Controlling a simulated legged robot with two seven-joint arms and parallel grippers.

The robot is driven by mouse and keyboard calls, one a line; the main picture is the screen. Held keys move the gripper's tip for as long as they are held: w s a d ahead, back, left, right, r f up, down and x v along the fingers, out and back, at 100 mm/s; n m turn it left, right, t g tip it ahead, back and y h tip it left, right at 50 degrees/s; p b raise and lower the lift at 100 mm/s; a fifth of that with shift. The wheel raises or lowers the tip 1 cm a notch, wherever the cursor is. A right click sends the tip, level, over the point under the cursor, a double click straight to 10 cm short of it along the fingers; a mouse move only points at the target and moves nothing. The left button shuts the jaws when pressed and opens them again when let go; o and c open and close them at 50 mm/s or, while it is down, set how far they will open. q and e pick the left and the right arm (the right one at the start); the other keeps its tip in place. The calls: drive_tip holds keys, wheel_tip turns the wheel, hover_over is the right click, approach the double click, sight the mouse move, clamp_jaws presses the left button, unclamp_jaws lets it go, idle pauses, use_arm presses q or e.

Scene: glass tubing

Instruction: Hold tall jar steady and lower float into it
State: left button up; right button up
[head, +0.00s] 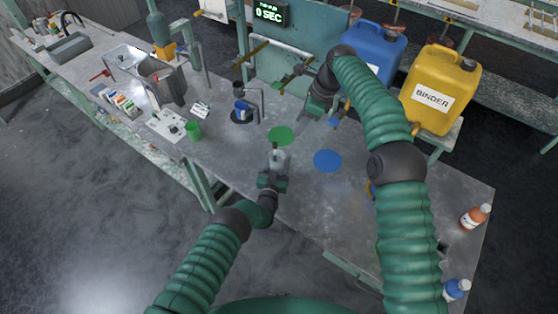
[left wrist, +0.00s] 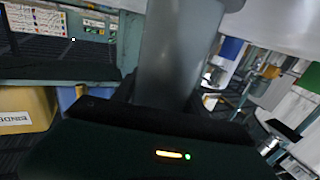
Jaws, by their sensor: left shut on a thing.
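The tall jar (head: 281,158) is a grey, see-through cylinder standing in front of the green disc on the bench. In the left wrist view the jar (left wrist: 168,55) rises upright between the dark fingers. My left gripper (head: 274,175) is shut on the jar low on its side. My right gripper (head: 312,109) is behind and to the right of the jar, apart from it, over the far part of the bench; its fingertips are too small to read. I cannot make out the float for certain.
A green disc (head: 281,136) and a blue disc (head: 327,161) mark the bench top (head: 300,195). A blue canister (head: 375,50) and a yellow binder canister (head: 440,88) stand at the back right. A green cup (head: 193,131) stands left. Bottles (head: 474,218) stand at the right edge.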

use_arm(q)
drive_tip(key=o, duration=1.5)
drive_tip(key=shift+o, duration=0.2)
